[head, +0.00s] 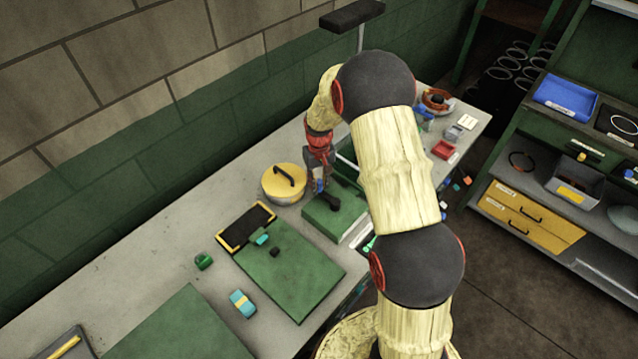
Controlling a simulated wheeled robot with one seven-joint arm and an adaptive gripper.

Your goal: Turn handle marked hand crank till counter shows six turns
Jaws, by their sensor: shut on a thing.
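My gripper (320,184) points down over a green box (347,221) on the workbench, beside a yellow round lid. It is shut on what looks like the hand crank's handle; the fingers hide most of it, and its marking cannot be read. A dark part (331,201) shows just below the fingertips, on top of the green box. My arm covers the right side of this area. I cannot make out a counter or any number on it.
The yellow round lid (279,186) with a black handle stands close left of my gripper. A black tray with yellow ends (246,228) and a green mat (300,281) lie nearer. Shelves with drawers (525,215) stand across the aisle.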

